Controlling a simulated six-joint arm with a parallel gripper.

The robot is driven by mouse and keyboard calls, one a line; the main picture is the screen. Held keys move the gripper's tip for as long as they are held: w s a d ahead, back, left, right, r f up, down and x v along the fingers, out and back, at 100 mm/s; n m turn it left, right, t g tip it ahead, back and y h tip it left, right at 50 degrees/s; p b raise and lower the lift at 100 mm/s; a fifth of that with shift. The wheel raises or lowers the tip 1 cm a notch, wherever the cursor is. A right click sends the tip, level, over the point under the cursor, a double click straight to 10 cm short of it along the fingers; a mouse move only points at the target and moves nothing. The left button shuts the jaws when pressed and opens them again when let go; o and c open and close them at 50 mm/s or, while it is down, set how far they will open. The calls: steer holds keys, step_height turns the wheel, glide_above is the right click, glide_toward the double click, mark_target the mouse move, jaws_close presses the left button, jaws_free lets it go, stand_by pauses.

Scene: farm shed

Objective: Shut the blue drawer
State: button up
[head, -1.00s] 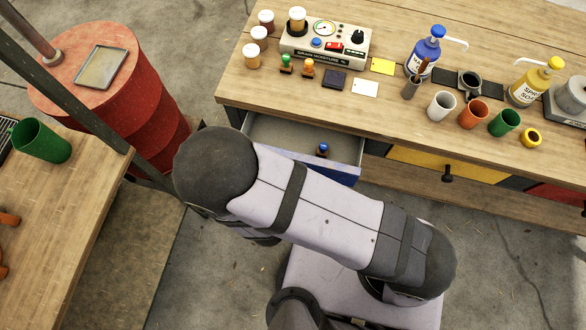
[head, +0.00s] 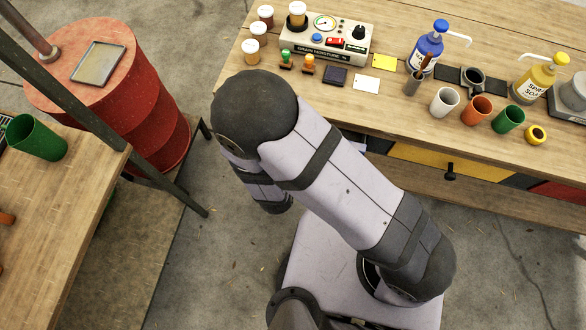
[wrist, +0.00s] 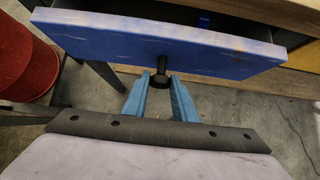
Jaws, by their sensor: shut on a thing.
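The blue drawer (wrist: 165,44) spans the upper part of the wrist view, its blue front facing me. A dark gap shows above its front edge, so it stands at least a little open. A small blue thing (wrist: 204,19) shows in the shadow inside. The black knob (wrist: 161,72) sits at the middle of the front. My gripper (wrist: 161,84) has its two blue fingers on either side of the knob and is shut on it. In the head view my arm hides the drawer and the gripper.
The workbench (head: 420,150) carries a grain moisture meter (head: 325,42), jars, stamps, cups and pump bottles. A yellow drawer front (head: 430,160) is to the right. A red barrel (head: 150,110) stands to the left, beside a side table (head: 60,210). Concrete floor lies between.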

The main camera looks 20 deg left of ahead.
steer(key=shift+w+b, duration=0.55)
steer(key=shift+w, duration=2.3)
steer(key=o, duration=2)
steer(key=shift+o, duration=0.2)
steer(key=shift+p+v, duration=1.8)
steer(key=shift+v, duration=1.7)
